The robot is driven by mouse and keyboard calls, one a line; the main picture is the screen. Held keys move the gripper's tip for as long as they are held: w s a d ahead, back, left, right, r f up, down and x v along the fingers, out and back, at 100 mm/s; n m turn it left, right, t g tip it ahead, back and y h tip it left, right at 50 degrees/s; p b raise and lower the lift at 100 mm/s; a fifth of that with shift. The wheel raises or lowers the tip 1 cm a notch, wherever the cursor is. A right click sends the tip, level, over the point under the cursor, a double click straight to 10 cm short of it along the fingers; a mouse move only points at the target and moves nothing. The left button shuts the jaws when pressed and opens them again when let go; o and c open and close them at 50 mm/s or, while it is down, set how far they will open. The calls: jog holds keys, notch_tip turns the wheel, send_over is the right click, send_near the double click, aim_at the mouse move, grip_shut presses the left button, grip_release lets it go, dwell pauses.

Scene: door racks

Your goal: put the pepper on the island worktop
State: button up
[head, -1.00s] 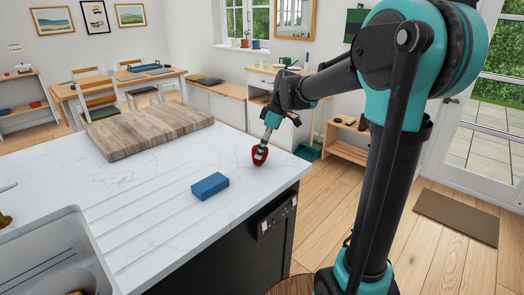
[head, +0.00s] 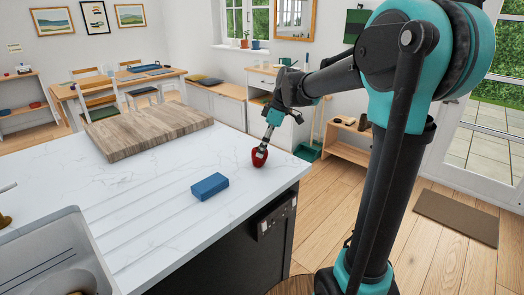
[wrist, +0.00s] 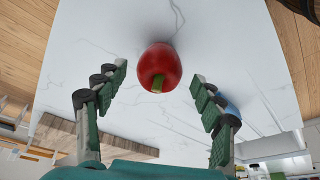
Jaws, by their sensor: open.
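The red pepper (head: 258,160) is on the white marbled island worktop (head: 120,200), near its right-hand corner, with no gap visible beneath it. My gripper (head: 263,149) is right above the pepper, tilted down toward it. In the wrist view the pepper (wrist: 160,62) shows its green stem toward me. My gripper's two fingers (wrist: 160,75) are spread, one on each side, with clear space between each finger and the pepper. Nothing is held.
A blue block (head: 210,186) lies on the worktop left of the pepper. A wooden board (head: 150,132) lies farther back, and a sink (head: 60,250) is at the front left. The worktop's right edge is close to the pepper.

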jog(key=v, duration=0.9)
jog(key=shift+r, duration=0.4)
jog(key=shift+d, duration=0.15)
dwell(0.6)
